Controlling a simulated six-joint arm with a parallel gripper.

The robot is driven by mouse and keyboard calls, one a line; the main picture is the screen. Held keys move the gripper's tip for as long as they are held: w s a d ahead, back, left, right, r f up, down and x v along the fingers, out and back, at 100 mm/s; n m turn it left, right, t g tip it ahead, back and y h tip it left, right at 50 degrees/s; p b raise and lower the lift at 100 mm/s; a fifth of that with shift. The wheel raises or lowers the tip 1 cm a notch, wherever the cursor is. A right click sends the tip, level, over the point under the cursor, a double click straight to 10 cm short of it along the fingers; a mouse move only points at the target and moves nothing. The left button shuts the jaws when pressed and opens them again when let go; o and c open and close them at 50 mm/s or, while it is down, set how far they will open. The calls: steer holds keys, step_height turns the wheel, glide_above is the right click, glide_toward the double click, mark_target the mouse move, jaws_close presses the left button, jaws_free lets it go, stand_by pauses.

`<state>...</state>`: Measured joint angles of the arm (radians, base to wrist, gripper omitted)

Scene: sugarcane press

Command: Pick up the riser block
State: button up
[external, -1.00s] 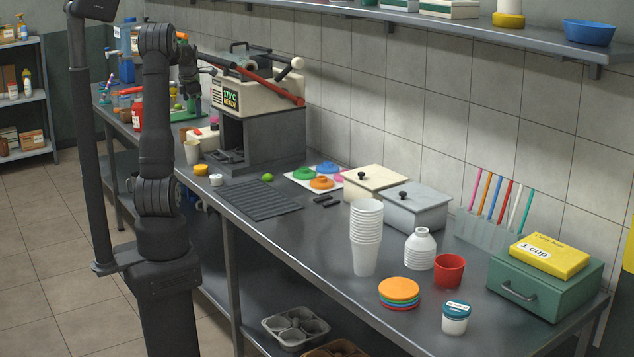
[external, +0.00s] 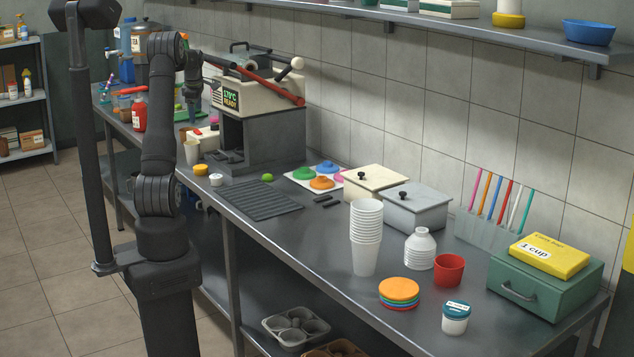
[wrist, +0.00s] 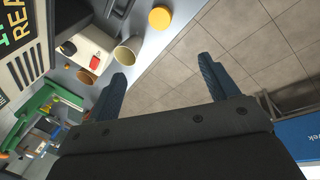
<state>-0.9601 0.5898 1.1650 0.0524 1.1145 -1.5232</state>
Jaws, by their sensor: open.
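No thing in view is clearly marked as the riser block. A low cream block (external: 205,137) with a red item on it stands left of the press; it also shows in the wrist view (wrist: 92,37). I cannot tell whether this is the riser block. My gripper (external: 188,110) is left of the press, above the counter's far part, partly hidden by my arm. In the wrist view, its two blue fingers (wrist: 164,72) are apart with nothing between them. Counter edge and floor show beyond them.
The press (external: 262,125) with its red bar stands close to my gripper's right. A pale cup (external: 191,152) and yellow lid (external: 200,169) sit near the front edge. A red bottle (external: 138,117) stands to the left. A ridged dark mat (external: 260,200) lies before the press.

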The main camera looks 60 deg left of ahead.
steer(key=w+a+f+m+g+h, duration=0.1)
steer(key=w+a+f+m, duration=0.2)
steer(key=a+f+m, duration=0.35)
steer(key=m, duration=0.4)
glide_above(201, 167)
steer(key=shift+h, duration=0.3)
step_height(201, 167, down, 13)
steer(key=shift+w+a+f, duration=0.1)
steer(key=shift+w+a, duration=0.05)
steer(key=shift+f, duration=2.6)
steer(key=c, duration=1.1)
steer(key=shift+o, duration=0.2)
steer(key=shift+r, duration=0.1)
